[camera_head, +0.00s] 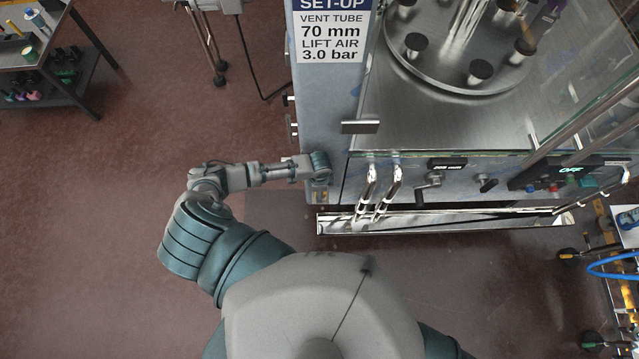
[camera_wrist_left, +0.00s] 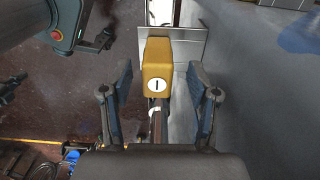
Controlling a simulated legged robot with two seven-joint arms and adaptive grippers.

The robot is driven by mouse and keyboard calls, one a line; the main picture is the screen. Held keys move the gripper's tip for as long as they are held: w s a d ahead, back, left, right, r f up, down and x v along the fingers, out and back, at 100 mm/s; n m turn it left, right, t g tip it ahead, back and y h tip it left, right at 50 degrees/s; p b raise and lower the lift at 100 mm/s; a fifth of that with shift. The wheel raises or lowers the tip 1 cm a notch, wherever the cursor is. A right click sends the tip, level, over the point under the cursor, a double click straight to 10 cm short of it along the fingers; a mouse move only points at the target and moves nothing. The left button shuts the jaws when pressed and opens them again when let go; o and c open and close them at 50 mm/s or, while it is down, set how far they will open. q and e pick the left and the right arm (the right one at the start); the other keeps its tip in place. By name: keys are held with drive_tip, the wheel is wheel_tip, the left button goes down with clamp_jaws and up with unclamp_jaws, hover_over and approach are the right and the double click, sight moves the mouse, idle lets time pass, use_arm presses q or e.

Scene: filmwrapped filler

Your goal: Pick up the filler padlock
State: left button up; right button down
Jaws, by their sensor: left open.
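The padlock (camera_wrist_left: 157,65) shows in the left wrist view as a yellow-brown block with a white round mark reading 1. It sits in front of a grey metal plate, near the middle of the picture. My left gripper (camera_wrist_left: 160,82) is open, with one dark finger on each side of the padlock. Gaps show between the fingers and the padlock. In the head view my left arm reaches to the left side of the filler (camera_head: 325,110); the fingers and the padlock cannot be made out there. My right gripper is out of view.
A set-up sign (camera_head: 331,30) is on the filler's left side. A dark cart (camera_head: 50,65) is at the far left. Open floor (camera_head: 110,220) lies left of my arm.

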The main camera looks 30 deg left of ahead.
use_arm(q)
drive_tip(key=shift+f, duration=0.65)
drive_tip(key=shift+d+f, duration=0.1)
drive_tip(key=shift+f, duration=0.15)
drive_tip(key=shift+d, duration=0.1)
drive_tip(key=shift+d+r, duration=0.1)
drive_tip(key=shift+d, duration=0.15)
drive_tip(key=shift+c, duration=0.7)
clamp_jaws()
drive_tip(key=shift+a, duration=0.25)
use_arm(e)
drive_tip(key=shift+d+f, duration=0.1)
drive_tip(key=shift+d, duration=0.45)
